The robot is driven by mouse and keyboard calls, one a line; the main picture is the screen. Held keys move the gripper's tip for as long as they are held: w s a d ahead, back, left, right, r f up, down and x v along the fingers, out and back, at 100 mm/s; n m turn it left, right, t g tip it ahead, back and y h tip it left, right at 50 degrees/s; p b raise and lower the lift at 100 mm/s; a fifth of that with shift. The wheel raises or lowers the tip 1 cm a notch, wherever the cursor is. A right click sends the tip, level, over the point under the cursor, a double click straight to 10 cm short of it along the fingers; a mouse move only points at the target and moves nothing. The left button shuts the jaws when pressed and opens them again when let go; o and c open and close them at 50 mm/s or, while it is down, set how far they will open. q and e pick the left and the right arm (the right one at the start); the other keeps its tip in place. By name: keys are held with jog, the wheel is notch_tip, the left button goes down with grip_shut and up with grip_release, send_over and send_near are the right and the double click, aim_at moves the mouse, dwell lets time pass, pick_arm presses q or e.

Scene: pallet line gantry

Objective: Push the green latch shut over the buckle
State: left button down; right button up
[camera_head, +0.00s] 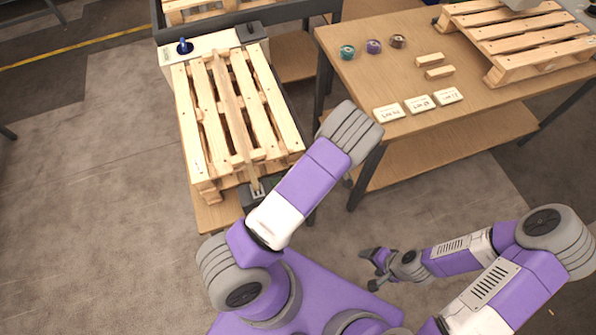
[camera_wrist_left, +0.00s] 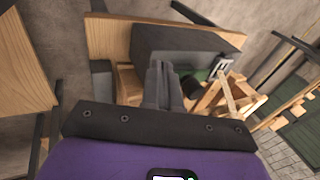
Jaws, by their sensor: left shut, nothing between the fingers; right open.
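A pale strap (camera_head: 236,120) runs along the pallet (camera_head: 186,120) to a dark buckle unit (camera_head: 267,190) at the pallet's near end, partly covered by my left arm. In the left wrist view, the dark grey housing (camera_wrist_left: 180,45) shows with a metal buckle frame (camera_wrist_left: 223,65) and the strap (camera_wrist_left: 233,97). A bit of the green latch (camera_wrist_left: 199,75) shows beside my left gripper (camera_wrist_left: 163,68). That gripper is shut and empty, its tips at the housing; contact cannot be told. In the head view it is hidden. My right gripper (camera_head: 372,268) is open and empty, away from the pallet.
A table (camera_head: 350,62) at the right holds several tape rolls (camera_head: 374,46), wooden blocks (camera_head: 439,72), white labelled cards (camera_head: 420,103) and another pallet (camera_head: 520,45). A white box with a blue knob (camera_head: 184,47) stands beyond the strapped pallet.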

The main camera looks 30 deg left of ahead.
pick_arm(q)
jog(key=w+d+r+n+y, duration=0.1)
jog(key=w+r+n+y, duration=0.2)
jog(key=w+r, duration=0.2)
notch_tip(320, 180, up, 3)
jog(key=shift+w+f, duration=0.2)
jog(key=shift+w, duration=0.1)
jog(key=shift+f+b, duration=0.1)
jog(key=shift+b, duration=0.2)
jog(key=x, duration=0.3)
jog(key=s+b+x, duration=0.1)
jog(key=x, duration=0.3)
jog(key=s+r+b+x, duration=0.1)
jog(key=x, duration=0.3)
jog(key=shift+a+f, duration=0.1)
jog(key=shift+a, duration=0.3)
jog(key=shift+s+a, duration=0.25)
jog(key=shift+s, duration=0.2)
